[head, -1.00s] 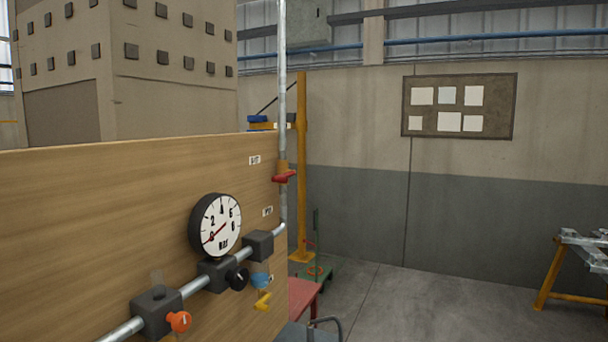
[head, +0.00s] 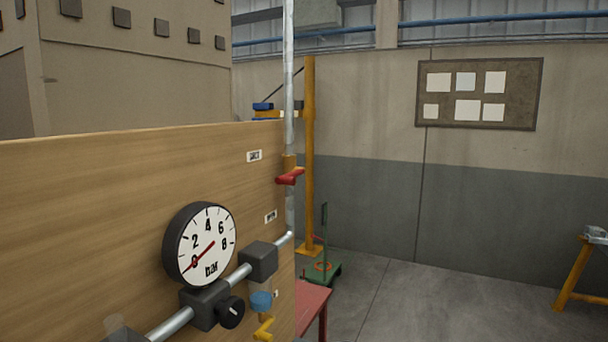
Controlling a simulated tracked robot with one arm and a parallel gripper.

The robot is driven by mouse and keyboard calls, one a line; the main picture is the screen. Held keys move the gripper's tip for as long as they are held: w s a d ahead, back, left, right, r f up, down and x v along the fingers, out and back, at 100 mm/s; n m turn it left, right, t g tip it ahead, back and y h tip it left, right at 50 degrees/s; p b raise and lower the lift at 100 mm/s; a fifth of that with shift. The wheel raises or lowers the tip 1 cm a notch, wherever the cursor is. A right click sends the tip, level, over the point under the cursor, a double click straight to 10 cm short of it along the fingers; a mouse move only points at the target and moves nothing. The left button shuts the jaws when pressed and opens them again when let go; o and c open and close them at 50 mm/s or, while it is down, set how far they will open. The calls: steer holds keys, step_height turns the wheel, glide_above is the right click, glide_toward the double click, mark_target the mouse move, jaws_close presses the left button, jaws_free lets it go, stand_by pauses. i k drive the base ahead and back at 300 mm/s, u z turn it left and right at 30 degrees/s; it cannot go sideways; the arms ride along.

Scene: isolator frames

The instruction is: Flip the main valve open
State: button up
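A red lever handle (head: 290,177) sits on a brass valve body on the vertical grey pipe (head: 289,80) at the right edge of the wooden panel (head: 90,220). The lever lies roughly across the pipe. A yellow lever (head: 264,329) with a blue part (head: 261,301) hangs below the horizontal pipe. Which lever is the main valve, I cannot tell; the small labels (head: 255,156) are not legible. The round pressure gauge (head: 200,244) has its red needle near 0 bar. My gripper is not in view.
A black knob (head: 231,312) sticks out below the gauge. A red table (head: 311,301) and a green cart (head: 322,272) stand behind the panel's right edge. A yellow post (head: 309,150) rises there. Floor (head: 400,300) at the right is clear up to a yellow trestle (head: 572,275).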

mark_target(289, 179)
steer(key=u, duration=0.05)
steer(key=k, duration=1.3)
steer(key=u, duration=0.35)
steer(key=i, duration=2.35)
steer(key=z, duration=0.7)
